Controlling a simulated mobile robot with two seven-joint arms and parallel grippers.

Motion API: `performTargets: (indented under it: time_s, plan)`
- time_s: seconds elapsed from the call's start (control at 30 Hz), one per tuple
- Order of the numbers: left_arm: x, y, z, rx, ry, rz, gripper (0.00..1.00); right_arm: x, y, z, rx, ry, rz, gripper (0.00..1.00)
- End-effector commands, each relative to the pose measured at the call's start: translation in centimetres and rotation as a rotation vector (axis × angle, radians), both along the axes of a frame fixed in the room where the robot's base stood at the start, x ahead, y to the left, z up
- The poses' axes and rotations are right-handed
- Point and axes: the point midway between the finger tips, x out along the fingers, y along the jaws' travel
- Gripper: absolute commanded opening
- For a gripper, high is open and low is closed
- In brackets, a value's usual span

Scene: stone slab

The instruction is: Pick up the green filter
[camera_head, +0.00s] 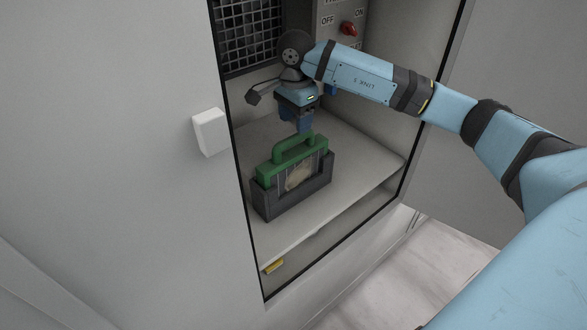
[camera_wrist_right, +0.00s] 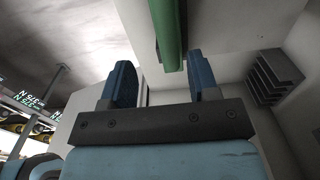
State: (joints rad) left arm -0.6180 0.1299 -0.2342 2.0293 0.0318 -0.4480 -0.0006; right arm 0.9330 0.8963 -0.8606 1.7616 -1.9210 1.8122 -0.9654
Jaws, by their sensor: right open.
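The green filter (camera_head: 292,160) has an arched green handle on top and a pale, see-through panel below. It stands upright in a dark grey holder (camera_head: 292,203) on the cabinet shelf. My right gripper (camera_head: 304,128) is open and points down just above the handle's far right part. In the right wrist view, the green handle (camera_wrist_right: 168,38) runs between and beyond the two blue fingers of my right gripper (camera_wrist_right: 163,82). I see no grip on it, and I cannot tell whether a finger touches it. My left gripper is not in view.
The pale shelf (camera_head: 360,160) lies inside an open cabinet with a dark frame. A panel with a red switch (camera_head: 348,29) and a black mesh grille (camera_head: 248,32) are behind. A white handle (camera_head: 210,132) juts from the left panel. The shelf is clear right of the holder.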

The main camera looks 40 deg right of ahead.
Motion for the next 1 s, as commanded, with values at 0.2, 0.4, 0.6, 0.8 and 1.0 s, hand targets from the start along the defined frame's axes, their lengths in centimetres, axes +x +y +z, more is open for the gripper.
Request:
performTargets:
  time_s: [0.2, 0.4, 0.6, 0.8, 1.0]
  plan:
    - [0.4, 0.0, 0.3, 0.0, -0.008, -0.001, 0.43, 0.0, 0.0, -2.0, 0.001, 0.0, 0.001, 0.55]
    - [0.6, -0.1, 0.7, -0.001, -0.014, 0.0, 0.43, 0.3, -0.1, -3.5, 0.001, 0.003, 0.0, 0.55]
    - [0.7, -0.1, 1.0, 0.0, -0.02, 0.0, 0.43, 0.6, -0.2, -6.5, 0.001, 0.002, 0.001, 0.55]
    - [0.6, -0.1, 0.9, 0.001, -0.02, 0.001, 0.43, 0.7, -0.3, -7.2, 0.001, 0.0, 0.001, 0.55]
    - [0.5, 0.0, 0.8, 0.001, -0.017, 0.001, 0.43, 0.7, -0.3, -7.1, 0.001, 0.0, 0.001, 0.27]
